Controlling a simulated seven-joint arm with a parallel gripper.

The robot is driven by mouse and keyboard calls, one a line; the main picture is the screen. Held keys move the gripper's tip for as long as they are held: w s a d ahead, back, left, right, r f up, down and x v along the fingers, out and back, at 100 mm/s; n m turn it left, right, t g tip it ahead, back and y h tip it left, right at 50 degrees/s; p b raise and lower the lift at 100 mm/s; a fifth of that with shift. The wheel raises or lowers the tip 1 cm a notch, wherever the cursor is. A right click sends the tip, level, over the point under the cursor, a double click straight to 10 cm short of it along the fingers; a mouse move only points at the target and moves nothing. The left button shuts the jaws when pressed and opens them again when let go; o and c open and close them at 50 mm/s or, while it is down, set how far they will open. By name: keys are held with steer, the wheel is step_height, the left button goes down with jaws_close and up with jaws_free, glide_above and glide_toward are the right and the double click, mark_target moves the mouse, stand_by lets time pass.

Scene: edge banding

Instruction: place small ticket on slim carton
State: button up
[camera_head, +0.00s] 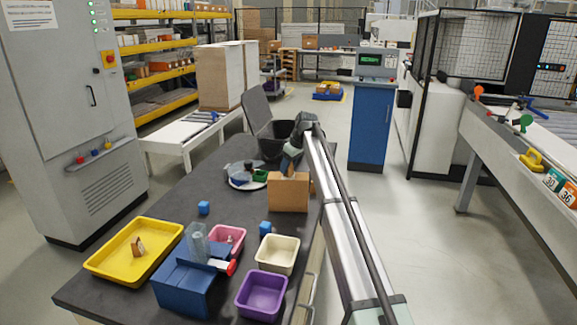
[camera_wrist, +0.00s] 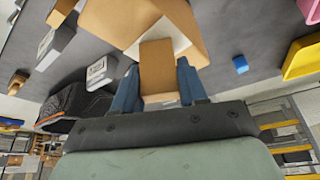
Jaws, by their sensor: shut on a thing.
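My gripper (camera_wrist: 158,84) has its blue fingers shut on a small flat brown piece (camera_wrist: 157,55) with a pale lower edge, which looks like the small ticket. In the wrist view the piece overlaps a brown carton (camera_wrist: 115,18) with a white patch (camera_wrist: 176,36) on it; whether they touch is unclear. In the head view a brown carton (camera_head: 289,193), probably the slim carton, stands on the dark table. My gripper (camera_head: 291,160) is just behind and above it, and the held piece is hard to make out there.
A yellow tray (camera_head: 100,268) holds a small brown item (camera_head: 138,247). A blue box (camera_head: 183,287), pink bin (camera_head: 240,235), cream bin (camera_head: 277,262) and purple bin (camera_head: 262,308) crowd the near table. A black bin (camera_head: 270,149) stands behind my gripper.

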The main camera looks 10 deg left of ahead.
steer(key=shift+f, duration=0.15)
steer(key=o, duration=1)
steer(key=v, duration=1.2)
steer(key=shift+o, duration=0.6)
